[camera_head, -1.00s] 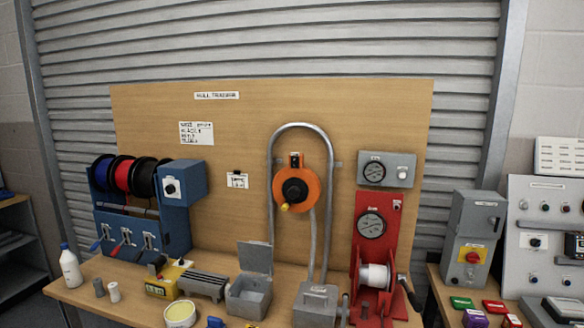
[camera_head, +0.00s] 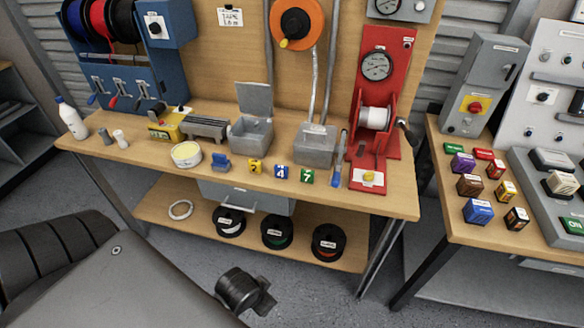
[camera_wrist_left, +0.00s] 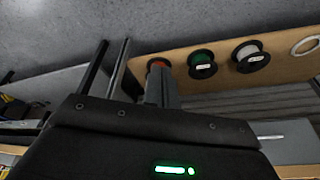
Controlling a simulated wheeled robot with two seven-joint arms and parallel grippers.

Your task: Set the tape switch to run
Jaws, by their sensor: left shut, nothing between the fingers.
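The orange tape reel (camera_head: 297,22) hangs on the wooden board at the top edge of the head view. Its upper part is cut off, so the small black switch seen above its hub earlier is out of view. My left gripper (camera_wrist_left: 160,82) is shut and empty in the left wrist view. It is in front of the bench and well below the reel, with spools beyond it. My right gripper is not in view.
The workbench (camera_head: 395,202) holds an open grey box (camera_head: 250,135), a red winch stand (camera_head: 385,50) and several small numbered blocks. Spools stand on the lower shelf (camera_head: 165,195). A second table with colored blocks stands at right. Floor in front is free.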

